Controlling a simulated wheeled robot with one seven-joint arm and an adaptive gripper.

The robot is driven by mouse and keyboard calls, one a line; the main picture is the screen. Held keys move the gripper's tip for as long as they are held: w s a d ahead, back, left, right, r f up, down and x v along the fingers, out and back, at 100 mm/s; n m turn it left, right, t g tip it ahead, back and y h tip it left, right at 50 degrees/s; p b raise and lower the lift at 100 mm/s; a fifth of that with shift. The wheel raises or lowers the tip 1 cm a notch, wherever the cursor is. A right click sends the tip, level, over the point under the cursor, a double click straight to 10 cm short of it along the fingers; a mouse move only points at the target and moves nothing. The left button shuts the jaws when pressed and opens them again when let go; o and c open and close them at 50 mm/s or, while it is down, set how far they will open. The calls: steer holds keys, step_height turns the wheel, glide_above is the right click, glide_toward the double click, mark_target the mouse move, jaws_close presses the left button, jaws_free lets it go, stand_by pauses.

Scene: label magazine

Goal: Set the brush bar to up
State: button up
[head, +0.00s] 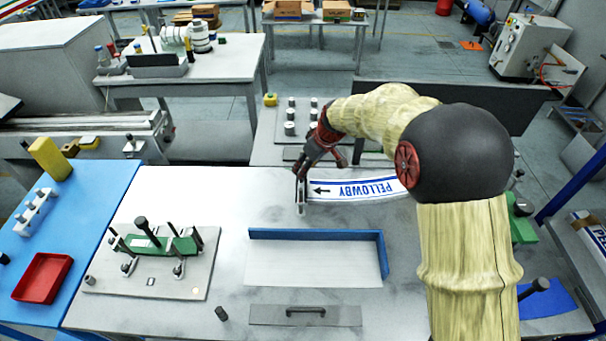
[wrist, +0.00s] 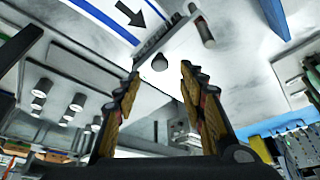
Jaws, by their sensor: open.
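The slim grey bar (head: 301,193) at the left end of the white and blue PELLOWBY label strip (head: 355,188) looks like the brush bar. In the wrist view the bar (wrist: 165,38) lies across the strip's end (wrist: 108,18), with a dark round knob (wrist: 159,62) beside it. My gripper (head: 322,163) is just behind and above the bar, fingers apart and empty. In the wrist view the knob shows between the fingertips (wrist: 160,74); I cannot tell how far beyond them it is. My arm hides the strip's right end. The bar's up or down setting is unclear.
A blue-edged tray (head: 315,262) and a plate with a handle (head: 305,315) lie in front. A green fixture (head: 160,245) with black knobs stands at left. Grey cylinders (head: 290,128) stand behind my gripper. Bare tabletop (head: 235,205) lies left of the bar.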

steer(key=x, duration=0.5)
steer(key=shift+f, duration=0.15)
steer(key=c, duration=0.3)
jaws_close()
stand_by(0.6)
